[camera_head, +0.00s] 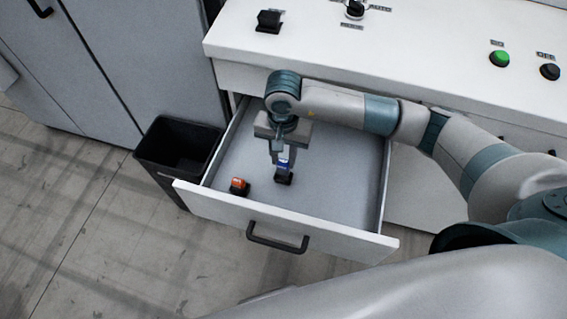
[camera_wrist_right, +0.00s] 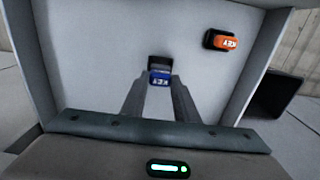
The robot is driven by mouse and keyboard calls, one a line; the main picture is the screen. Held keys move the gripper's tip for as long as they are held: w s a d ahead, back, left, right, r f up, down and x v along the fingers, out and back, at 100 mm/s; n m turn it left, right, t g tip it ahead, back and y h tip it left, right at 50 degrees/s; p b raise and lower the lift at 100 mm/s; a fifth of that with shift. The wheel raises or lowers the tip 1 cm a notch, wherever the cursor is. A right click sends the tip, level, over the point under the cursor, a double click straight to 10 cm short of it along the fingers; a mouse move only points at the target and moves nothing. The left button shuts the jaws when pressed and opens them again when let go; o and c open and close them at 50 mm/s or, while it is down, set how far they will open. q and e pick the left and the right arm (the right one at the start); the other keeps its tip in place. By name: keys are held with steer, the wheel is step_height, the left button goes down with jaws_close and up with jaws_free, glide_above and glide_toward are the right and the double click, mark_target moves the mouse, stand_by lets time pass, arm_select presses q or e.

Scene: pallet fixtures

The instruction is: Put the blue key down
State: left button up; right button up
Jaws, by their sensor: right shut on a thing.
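The blue key (camera_head: 284,163) is between the fingers of my right gripper (camera_head: 279,160), inside the open drawer (camera_head: 330,190). It also shows in the right wrist view (camera_wrist_right: 159,77), with a finger on each side and a black part at its far end. In the head view its black part is low, close to the drawer floor; I cannot tell whether it touches. My right gripper (camera_wrist_right: 158,85) is shut on the blue key. An orange key (camera_head: 239,184) with a black part lies on the drawer floor to the left; the wrist view shows it too (camera_wrist_right: 221,41). My left gripper is not in view.
A black bin (camera_head: 178,147) stands left of the drawer. The drawer's front has a black handle (camera_head: 277,238). Above is a white console (camera_head: 420,45) with a green button (camera_head: 499,58), a black button (camera_head: 550,72) and a black switch (camera_head: 268,21). The drawer's right half is clear.

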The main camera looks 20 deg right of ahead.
mark_target(284, 161)
steer(key=shift+f+p, duration=0.85)
steer(key=shift+f, duration=1.1)
steer(key=shift+f, duration=0.1)
steer(key=shift+f, duration=0.1)
steer(key=o, duration=1)
